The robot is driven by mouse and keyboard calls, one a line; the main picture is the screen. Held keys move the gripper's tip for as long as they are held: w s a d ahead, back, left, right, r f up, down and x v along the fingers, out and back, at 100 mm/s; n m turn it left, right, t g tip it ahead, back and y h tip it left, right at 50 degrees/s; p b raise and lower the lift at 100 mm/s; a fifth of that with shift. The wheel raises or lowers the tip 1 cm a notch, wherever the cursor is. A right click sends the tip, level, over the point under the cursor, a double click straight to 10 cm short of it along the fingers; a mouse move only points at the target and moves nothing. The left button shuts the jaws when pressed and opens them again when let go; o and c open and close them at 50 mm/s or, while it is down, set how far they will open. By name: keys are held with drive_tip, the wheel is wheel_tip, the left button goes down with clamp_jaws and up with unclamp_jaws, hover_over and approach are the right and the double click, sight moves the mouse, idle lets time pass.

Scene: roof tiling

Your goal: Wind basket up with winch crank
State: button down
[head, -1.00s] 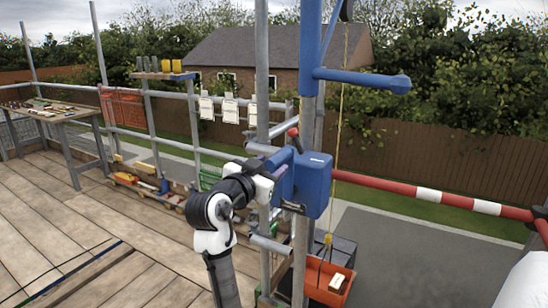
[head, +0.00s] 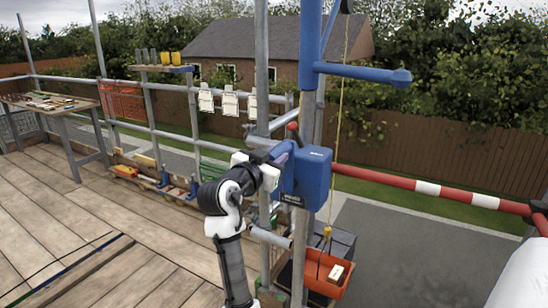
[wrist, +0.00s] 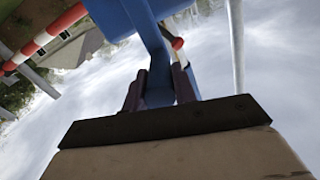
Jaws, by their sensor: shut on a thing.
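The blue winch (head: 313,178) is fixed to an upright scaffold pole. My gripper (head: 278,160) is at the left side of its housing. In the wrist view my gripper (wrist: 158,88) has its two dark fingers on either side of a blue bar (wrist: 150,45), which looks like the winch crank; it is shut on it. The orange basket (head: 312,284) hangs low at the foot of the pole, from a yellow hook (head: 327,232) on a thin rope (head: 338,130). A pale block (head: 336,272) lies in the basket.
A red-knobbed lever (head: 293,128) stands up beside the winch, close to my gripper. A blue jib arm (head: 360,73) is above. A red and white rail (head: 430,188) runs right. A workbench (head: 45,103) stands at far left. The deck planks at left are mostly clear.

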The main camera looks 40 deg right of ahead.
drive_tip(key=shift+s, duration=0.1)
drive_tip(key=s+d+f+m+b, duration=0.5)
drive_tip(key=s+f+m+b, duration=0.7)
drive_tip(key=m+b, duration=0.4)
drive_tip(key=w+a+f+m+b, duration=0.4)
drive_tip(key=w+f+m+b, duration=0.4)
drive_tip(key=f+m, duration=0.5)
drive_tip(key=shift+w+f+m, duration=0.35)
drive_tip(key=shift+w+m, duration=0.7)
drive_tip(key=shift+m, duration=1.35)
drive_tip(key=shift+a, duration=0.1)
